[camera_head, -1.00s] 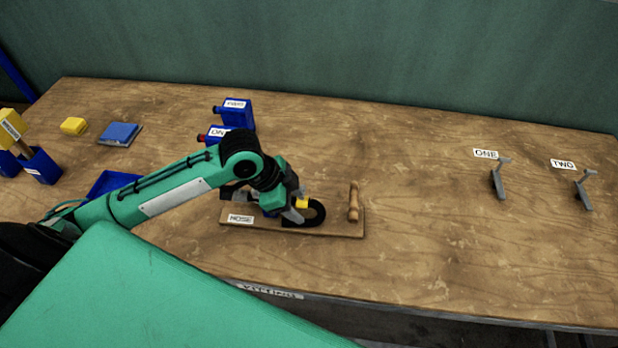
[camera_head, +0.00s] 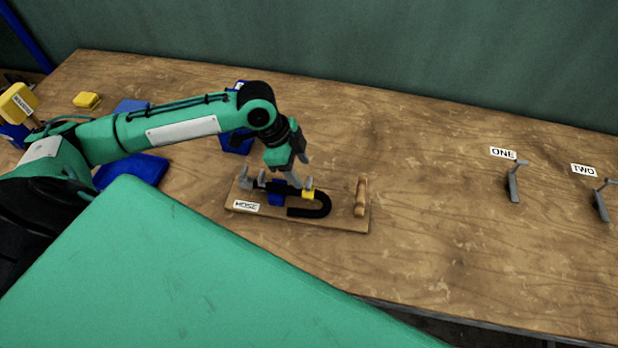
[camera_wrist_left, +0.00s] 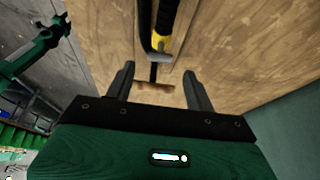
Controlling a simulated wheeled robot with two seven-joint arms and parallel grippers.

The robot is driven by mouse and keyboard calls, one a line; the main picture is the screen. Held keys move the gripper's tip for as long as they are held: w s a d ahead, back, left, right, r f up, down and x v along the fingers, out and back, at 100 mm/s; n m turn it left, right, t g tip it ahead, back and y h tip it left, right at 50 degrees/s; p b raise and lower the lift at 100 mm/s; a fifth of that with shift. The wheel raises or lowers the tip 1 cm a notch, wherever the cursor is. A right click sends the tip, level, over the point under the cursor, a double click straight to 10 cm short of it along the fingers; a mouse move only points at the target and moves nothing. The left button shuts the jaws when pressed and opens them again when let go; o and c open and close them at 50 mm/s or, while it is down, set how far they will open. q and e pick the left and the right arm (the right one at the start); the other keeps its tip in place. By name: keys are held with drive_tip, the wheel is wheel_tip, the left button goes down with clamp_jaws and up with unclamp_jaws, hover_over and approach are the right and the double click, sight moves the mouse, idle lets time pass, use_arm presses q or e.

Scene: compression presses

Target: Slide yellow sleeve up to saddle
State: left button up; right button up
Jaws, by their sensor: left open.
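The yellow sleeve (camera_head: 308,195) is a small band on the black hose (camera_head: 322,205), near where the hose starts to bend; a small grey piece stands at it. The hose lies in a hook shape on the wooden board marked HOSE (camera_head: 340,221). A blue block (camera_head: 277,193) sits at the hose left of the sleeve; I cannot tell whether it is the saddle. My left gripper (camera_head: 300,172) is open and empty, just above the sleeve. In the left wrist view, the sleeve (camera_wrist_left: 164,42) shows beyond the spread fingers (camera_wrist_left: 160,82). My right gripper is not in view.
A wooden peg (camera_head: 361,197) is at the board's right end, with grey fittings (camera_head: 248,183) at its left. Grey hooks (camera_head: 513,183) marked ONE and TWO stand at right. Blue and yellow items (camera_head: 87,100) are at left. The table between board and hooks is clear.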

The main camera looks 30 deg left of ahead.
sight(308, 182)
use_arm(q)
drive_tip(key=p+x, duration=0.1)
drive_tip(key=x, duration=0.5)
drive_tip(key=shift+d+f, duration=0.1)
drive_tip(key=shift+c, duration=0.2)
clamp_jaws()
drive_tip(key=shift+s+a+p, duration=0.2)
drive_tip(key=shift+s+a, duration=0.05)
drive_tip(key=shift+a, duration=0.55)
drive_tip(key=shift+s+a+p, duration=0.15)
drive_tip(key=shift+s+a, duration=0.05)
drive_tip(key=shift+a, duration=0.6)
drive_tip(key=shift+s+a+p, duration=0.2)
drive_tip(key=shift+s+a, duration=0.05)
drive_tip(key=shift+a, duration=0.55)
drive_tip(key=shift+d, duration=0.1)
drive_tip(key=shift+o, duration=0.2)
unclamp_jaws()
